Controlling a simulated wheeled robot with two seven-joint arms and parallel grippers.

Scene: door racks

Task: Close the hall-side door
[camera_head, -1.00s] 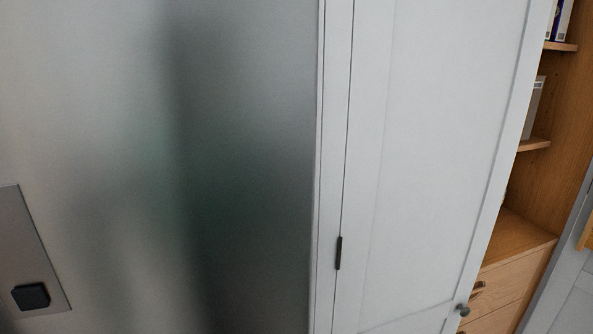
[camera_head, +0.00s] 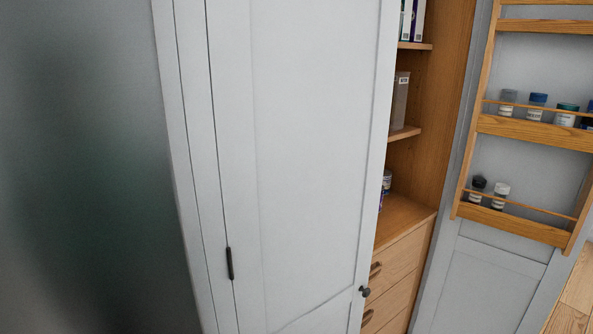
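Two white doors of a tall wooden cabinet are in the head view. The left door (camera_head: 305,150) has a black hinge (camera_head: 229,263) on its left side and a dark round knob (camera_head: 364,291) at its lower right edge. It stands in front of the left part of the cabinet opening, and shelves show past its edge. The right door (camera_head: 490,280) stands swung open, its inner face towards me with wooden racks (camera_head: 535,128) of small jars. The frames do not tell which door is the hall-side one. Neither of my grippers is in view.
Inside the cabinet (camera_head: 445,110) are shelves with boxes and a container, with drawers (camera_head: 400,270) below. A frosted grey panel (camera_head: 85,170) fills the left side. Some wooden floor (camera_head: 575,295) shows at the lower right.

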